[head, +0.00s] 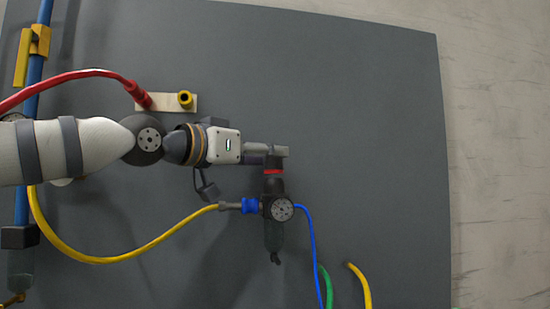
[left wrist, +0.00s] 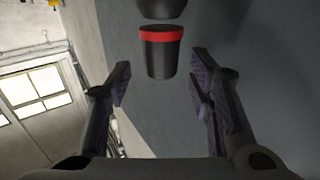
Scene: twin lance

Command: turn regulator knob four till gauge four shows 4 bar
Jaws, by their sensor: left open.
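The regulator (head: 273,227) is a dark upright body on the grey panel, with a round gauge (head: 283,209) on its front. The gauge is too small to read. Its black knob (head: 273,185) has a red ring and sits at the top of the regulator. The knob also shows in the left wrist view (left wrist: 160,58), with its red band. My left gripper (head: 283,152) comes in from the left at the knob's upper end. In the left wrist view the gripper (left wrist: 159,82) is open, with a gap on either side of the knob. The number four label is not visible.
A yellow hose (head: 120,258) with a blue fitting (head: 250,205) joins the regulator's left side. A blue hose (head: 314,250) leaves its right side. A red hose (head: 70,77) ends near a pale plate (head: 165,103). The panel's right side is clear.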

